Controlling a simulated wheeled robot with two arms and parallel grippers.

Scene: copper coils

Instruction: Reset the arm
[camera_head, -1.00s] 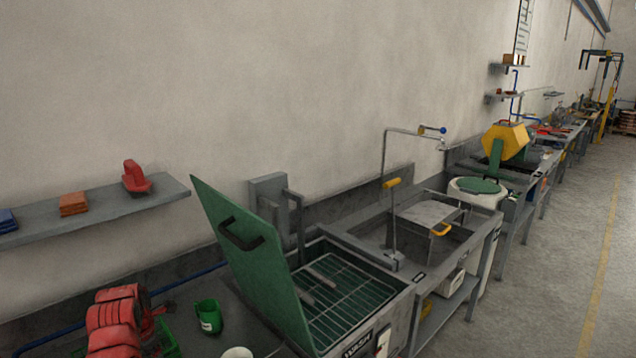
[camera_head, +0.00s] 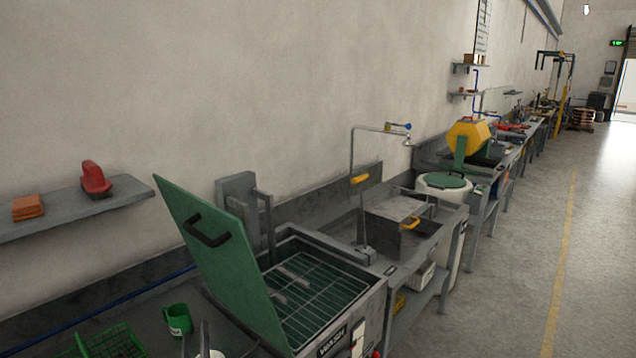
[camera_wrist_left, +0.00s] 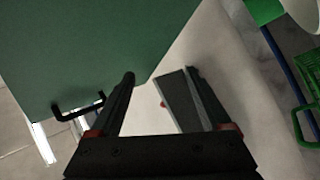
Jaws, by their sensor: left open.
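My left gripper (camera_wrist_left: 155,88) is open in the left wrist view, its two dark fingers apart with nothing between them. In the head view, only what look like the thin grey tips of my left gripper (camera_head: 195,343) show at the bottom edge, near the green mug (camera_head: 178,319) and left of the raised green lid (camera_head: 225,265). The same lid (camera_wrist_left: 80,45) fills the upper left of the left wrist view, with its black handle beside the left finger. Most of the left arm is out of the head view. My right gripper is not in view.
The washer (camera_head: 345,310) stands with its lid up and a rack inside. A green basket (camera_head: 112,341) sits on the bench at left. A wall shelf (camera_head: 60,216) carries an orange stack and a red object. The sink (camera_head: 388,255) is beyond; the floor at right is clear.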

